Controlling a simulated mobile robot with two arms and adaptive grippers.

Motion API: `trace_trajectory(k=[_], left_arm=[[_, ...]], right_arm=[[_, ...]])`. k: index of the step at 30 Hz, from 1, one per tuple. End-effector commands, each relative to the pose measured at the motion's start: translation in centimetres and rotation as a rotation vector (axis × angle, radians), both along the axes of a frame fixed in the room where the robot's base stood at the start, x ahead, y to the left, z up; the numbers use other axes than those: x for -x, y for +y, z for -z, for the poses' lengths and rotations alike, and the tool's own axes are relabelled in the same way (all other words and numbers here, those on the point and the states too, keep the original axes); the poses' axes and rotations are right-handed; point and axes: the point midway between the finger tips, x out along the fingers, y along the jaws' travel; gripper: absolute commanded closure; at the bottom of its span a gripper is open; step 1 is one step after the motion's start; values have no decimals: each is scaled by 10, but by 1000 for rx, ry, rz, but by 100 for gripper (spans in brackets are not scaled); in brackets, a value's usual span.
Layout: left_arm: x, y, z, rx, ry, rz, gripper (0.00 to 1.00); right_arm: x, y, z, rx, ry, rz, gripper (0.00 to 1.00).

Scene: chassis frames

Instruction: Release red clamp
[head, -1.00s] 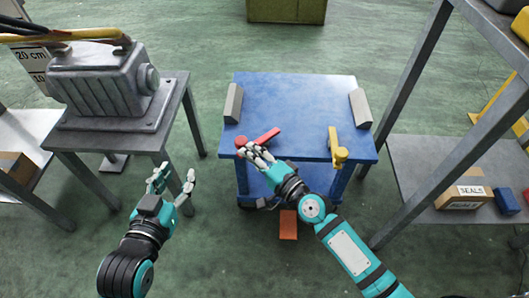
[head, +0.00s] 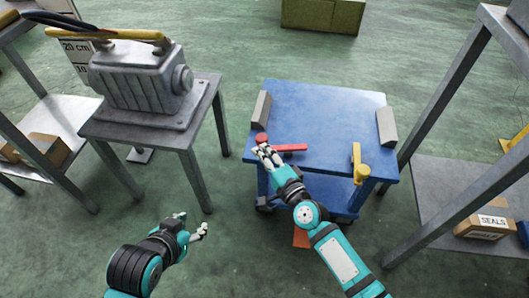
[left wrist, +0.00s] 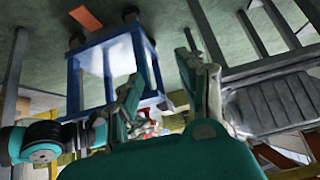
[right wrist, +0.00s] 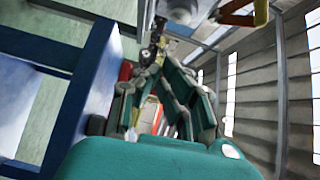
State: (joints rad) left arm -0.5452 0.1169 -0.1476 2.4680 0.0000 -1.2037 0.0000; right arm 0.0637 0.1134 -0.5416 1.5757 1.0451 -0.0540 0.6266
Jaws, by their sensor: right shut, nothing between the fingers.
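The red clamp (head: 290,148) is at the front left of the blue cart top (head: 320,110). Its round red knob (head: 262,138) is at the left edge, and its bar lies roughly parallel to the cart's front edge. My right gripper (head: 266,153) is shut and empty at the cart's front left edge, just below the knob. Its fingers hide part of the clamp; I cannot tell whether they touch. Red shows behind the fingers in the right wrist view (right wrist: 126,72). My left gripper (head: 193,224) is open and empty over the floor, left of the cart.
A yellow clamp (head: 359,165) is at the cart's front right. Grey blocks stand at both sides of its top. A grey machine (head: 145,80) sits on a stand at left. A metal shelf (head: 425,190) with a box (head: 485,222) is close at right.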

Motion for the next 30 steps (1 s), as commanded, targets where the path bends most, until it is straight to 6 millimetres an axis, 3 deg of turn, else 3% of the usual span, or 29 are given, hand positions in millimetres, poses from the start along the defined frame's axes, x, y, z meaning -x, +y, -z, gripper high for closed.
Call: trace_trajectory(k=[10,15,30], left_arm=[[51,17,18,-56,261,-22,60],[79,25,23,-83,393,-32,60],[79,25,15,-81,391,-31,60]], right_arm=[[-8,6,-2,-2,3,198,100],[-12,6,-2,5,-2,189,100],[-19,10,-1,2,-2,188,100]])
